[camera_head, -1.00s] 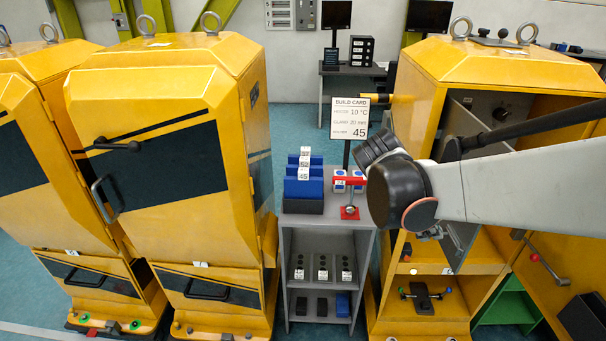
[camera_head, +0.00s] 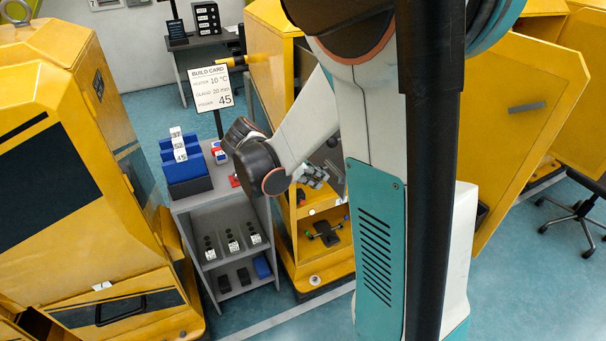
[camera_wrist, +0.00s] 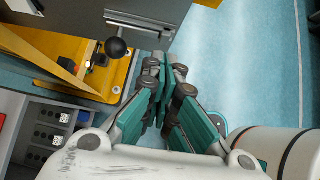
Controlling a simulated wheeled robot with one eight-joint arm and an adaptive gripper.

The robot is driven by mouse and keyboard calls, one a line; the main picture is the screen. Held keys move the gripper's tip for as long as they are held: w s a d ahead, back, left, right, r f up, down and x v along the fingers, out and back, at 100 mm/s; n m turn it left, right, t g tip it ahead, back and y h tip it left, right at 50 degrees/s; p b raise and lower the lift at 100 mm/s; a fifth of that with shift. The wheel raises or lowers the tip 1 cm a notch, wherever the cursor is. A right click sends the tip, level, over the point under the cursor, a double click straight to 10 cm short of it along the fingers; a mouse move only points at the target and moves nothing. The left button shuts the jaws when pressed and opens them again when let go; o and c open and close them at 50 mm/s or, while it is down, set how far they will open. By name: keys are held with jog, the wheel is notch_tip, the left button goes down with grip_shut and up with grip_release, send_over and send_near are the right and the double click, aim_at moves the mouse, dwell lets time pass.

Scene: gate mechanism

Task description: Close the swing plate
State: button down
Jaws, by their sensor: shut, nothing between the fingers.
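In the wrist view, a grey plate (camera_wrist: 150,14), which looks like the swing plate, stands out from the yellow cabinet (camera_wrist: 75,50). A black ball knob (camera_wrist: 116,47) on a short bar is beside its lower edge. My gripper (camera_wrist: 165,62) is shut and empty, with its fingertips close below the plate's edge; I cannot tell whether they touch it. In the head view, my gripper (camera_head: 314,176) shows small in front of the open cabinet (camera_head: 262,50). My arm hides most of the cabinet's inside and the plate there.
A grey shelf unit (camera_head: 188,205) with blue blocks (camera_head: 186,172) and a build card (camera_head: 211,88) stands left of the cabinet. The open yellow cabinet door (camera_head: 535,100) is to the right, near a black chair (camera_head: 575,212). Blue floor in front is clear.

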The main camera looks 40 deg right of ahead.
aim_at(342, 179)
jog(key=shift+s+d+f, duration=0.1)
jog(key=shift+s+d, duration=0.1)
jog(key=shift+d, duration=0.85)
jog(key=shift+s+d, duration=0.2)
jog(key=shift+d, duration=0.85)
